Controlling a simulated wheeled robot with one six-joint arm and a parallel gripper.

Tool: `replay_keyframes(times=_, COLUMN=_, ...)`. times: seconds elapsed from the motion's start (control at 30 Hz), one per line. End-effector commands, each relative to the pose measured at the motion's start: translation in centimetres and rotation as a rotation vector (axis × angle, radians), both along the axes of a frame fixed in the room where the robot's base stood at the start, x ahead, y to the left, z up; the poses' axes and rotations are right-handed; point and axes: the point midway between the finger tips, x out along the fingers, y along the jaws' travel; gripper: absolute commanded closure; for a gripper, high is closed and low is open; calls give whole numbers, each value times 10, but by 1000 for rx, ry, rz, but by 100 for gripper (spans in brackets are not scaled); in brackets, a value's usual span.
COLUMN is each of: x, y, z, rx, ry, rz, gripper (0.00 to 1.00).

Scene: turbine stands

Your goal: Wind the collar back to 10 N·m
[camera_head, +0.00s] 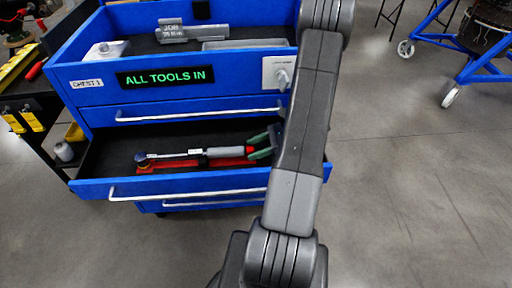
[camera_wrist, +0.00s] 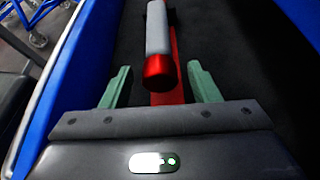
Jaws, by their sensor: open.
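A torque wrench (camera_head: 190,154) lies in the open drawer (camera_head: 105,165) of the blue chest, with its dark round head at the left. Its grey handle (camera_wrist: 158,28) ends in a red collar (camera_wrist: 158,72), which faces my gripper in the wrist view. A red strip (camera_head: 160,166) lies under the wrench. My gripper (camera_wrist: 157,70) is open, with one green finger on each side of the collar and a visible gap on both sides. In the head view my gripper (camera_head: 262,146) is at the handle's right end, partly hidden by my arm. No scale marks are readable.
The chest's display (camera_head: 166,76) reads "ALL TOOLS IN". The top tray (camera_head: 130,62) above holds grey parts. The open drawer's front wall and handle bar (camera_head: 190,193) lie nearby. A black cart stands left; a blue wheeled stand (camera_head: 475,60) stands far right.

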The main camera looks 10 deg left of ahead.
Motion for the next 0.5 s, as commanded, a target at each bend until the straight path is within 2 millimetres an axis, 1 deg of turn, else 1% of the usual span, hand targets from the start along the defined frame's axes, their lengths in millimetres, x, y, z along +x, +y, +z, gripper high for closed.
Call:
replay_keyframes(times=0.13, x=1, y=-3, z=1, rx=0, ry=0, rz=-1, gripper=45)
replay_keyframes(times=0.23, x=5, y=-14, z=6, rx=-1, ry=-2, rz=-2, gripper=45)
replay_keyframes(times=0.37, x=13, y=-37, z=15, rx=0, ry=-3, rz=-4, gripper=45)
replay_keyframes(times=0.5, x=24, y=-66, z=28, rx=0, ry=-4, rz=-5, gripper=45)
